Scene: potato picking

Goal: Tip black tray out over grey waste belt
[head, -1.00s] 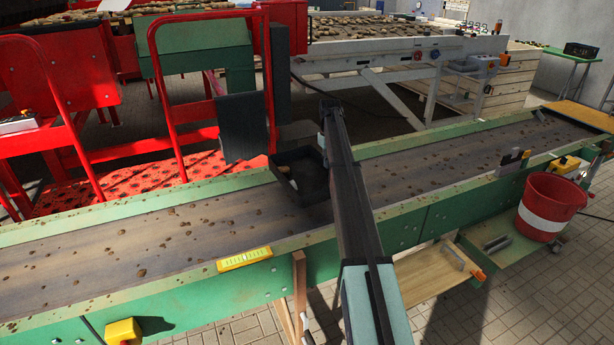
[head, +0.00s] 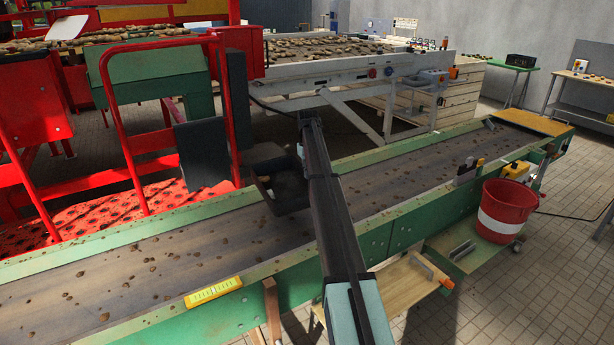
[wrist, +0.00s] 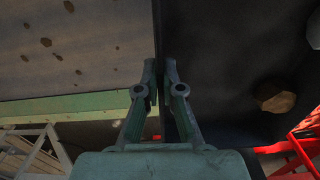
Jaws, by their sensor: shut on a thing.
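The black tray (head: 262,160) is in the head view, held over the far side of the grey belt (head: 400,170), left of my arm. It looks tilted, and some brown contents show dimly inside. In the wrist view, my gripper (wrist: 161,75) is shut on the thin wall of the tray. The tray's dark inside (wrist: 220,50) fills the right half there, with a brown lump (wrist: 278,102) in it and a pale piece at the right edge. The belt (wrist: 60,75) shows on the left with scattered clods. My fingers are hidden in the head view.
Red railings (head: 125,150) and a dark panel (head: 203,155) stand close behind the tray. A green side rail (head: 290,278) edges the belt, with a yellow level (head: 213,292) on it. A red bucket (head: 507,210) stands at the right.

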